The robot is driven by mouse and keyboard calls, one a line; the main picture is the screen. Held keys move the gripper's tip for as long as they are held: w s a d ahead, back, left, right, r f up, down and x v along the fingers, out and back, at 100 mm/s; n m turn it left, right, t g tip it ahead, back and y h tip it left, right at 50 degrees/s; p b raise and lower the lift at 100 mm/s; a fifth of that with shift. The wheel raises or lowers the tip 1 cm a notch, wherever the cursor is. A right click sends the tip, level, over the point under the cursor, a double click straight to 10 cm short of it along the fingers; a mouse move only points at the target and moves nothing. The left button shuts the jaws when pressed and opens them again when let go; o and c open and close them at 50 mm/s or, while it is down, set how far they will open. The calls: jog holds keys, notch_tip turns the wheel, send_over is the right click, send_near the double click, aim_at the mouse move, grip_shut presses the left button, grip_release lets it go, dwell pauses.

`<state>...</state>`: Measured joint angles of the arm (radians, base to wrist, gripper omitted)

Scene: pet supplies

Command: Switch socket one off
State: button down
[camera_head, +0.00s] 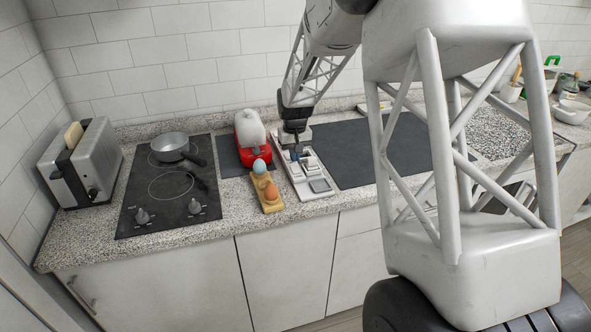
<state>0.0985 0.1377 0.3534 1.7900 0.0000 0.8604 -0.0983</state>
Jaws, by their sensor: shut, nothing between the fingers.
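The white power strip (283,181) lies on the counter between the wooden egg holder and the dark mat. It has several sockets and switches, with a grey panel (320,186) near its front end. My gripper (297,155) is shut and empty, pointing down over the middle to rear part of the strip. I cannot tell whether its tip touches a switch. Which socket is number one, and how its switch stands, is too small to tell. My gripper and arm hide the rear part of the strip.
A wooden holder (267,191) with eggs and a red-and-white appliance (250,138) stand close left of the strip. Further left are a black hob (165,215) with a pan (170,147) and a toaster (83,165). A dark mat (365,155) lies flat to the right.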

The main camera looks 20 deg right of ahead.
aim_at(295, 167)
jog(key=shift+f, duration=1.4)
dwell(1.3)
jog(key=shift+r, duration=3.55)
